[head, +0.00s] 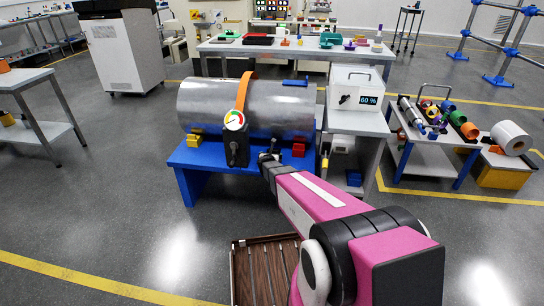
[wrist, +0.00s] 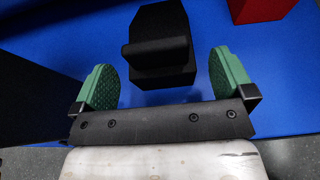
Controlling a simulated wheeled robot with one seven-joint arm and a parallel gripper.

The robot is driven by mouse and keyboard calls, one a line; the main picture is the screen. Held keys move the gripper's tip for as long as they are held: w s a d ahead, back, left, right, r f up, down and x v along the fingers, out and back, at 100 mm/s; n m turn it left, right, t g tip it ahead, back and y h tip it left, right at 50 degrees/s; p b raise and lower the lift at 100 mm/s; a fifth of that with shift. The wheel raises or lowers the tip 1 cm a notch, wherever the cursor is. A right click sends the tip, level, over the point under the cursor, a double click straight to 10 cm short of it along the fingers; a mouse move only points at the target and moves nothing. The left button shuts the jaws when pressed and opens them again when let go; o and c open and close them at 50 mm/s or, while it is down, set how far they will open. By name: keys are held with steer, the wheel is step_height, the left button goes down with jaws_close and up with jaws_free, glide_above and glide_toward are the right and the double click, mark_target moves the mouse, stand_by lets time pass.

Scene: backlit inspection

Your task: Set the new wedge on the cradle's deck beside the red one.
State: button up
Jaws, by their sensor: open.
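The red wedge (head: 299,149) sits on the blue cradle's deck (head: 200,160), at the right under the big metal cylinder. It also shows at the upper right of the wrist view (wrist: 262,8). A black block with a rounded bar (wrist: 160,50), which looks like the new wedge, is on the blue deck to the left of the red one, with a gap between them. My gripper (wrist: 170,75) is open, its green pads (wrist: 232,80) apart, with the black block ahead of and between them; neither pad visibly touches it. In the head view my gripper (head: 267,160) is small and dark at the deck's front.
A black box with a round gauge (head: 234,120) stands just left of my gripper. The metal cylinder (head: 205,103) with an orange strap overhangs the deck. A grey table with a white box (head: 355,88) is at the right. A brown slatted tray (head: 240,275) lies nearer me.

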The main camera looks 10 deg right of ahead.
steer(key=v, duration=0.7)
steer(key=shift+d, duration=0.1)
steer(key=s+a+r+n+g+y, duration=0.2)
steer(key=s+a+r+n+y, duration=0.15)
steer(key=n, duration=0.75)
steer(key=s+a+r+n+g+y, duration=0.1)
steer(key=s+a+r+n+y, duration=0.3)
steer(key=n, duration=0.7)
steer(key=s+d+n+g+h, duration=0.1)
steer(key=s+d+n+g, duration=0.2)
steer(key=s+n, duration=0.3)
steer(key=s+d+n+g+h, duration=0.1)
steer(key=s+d+n+g, duration=0.2)
steer(key=s, duration=0.4)
steer(key=s+d+r+n+g+h, duration=0.1)
steer(key=s+d+n+g, duration=0.3)
steer(key=s+n, duration=0.2)
steer(key=n, duration=0.2)
steer(key=shift+s+d+n, duration=0.3)
steer(key=shift+s+d, duration=0.05)
steer(key=shift+s, duration=0.05)
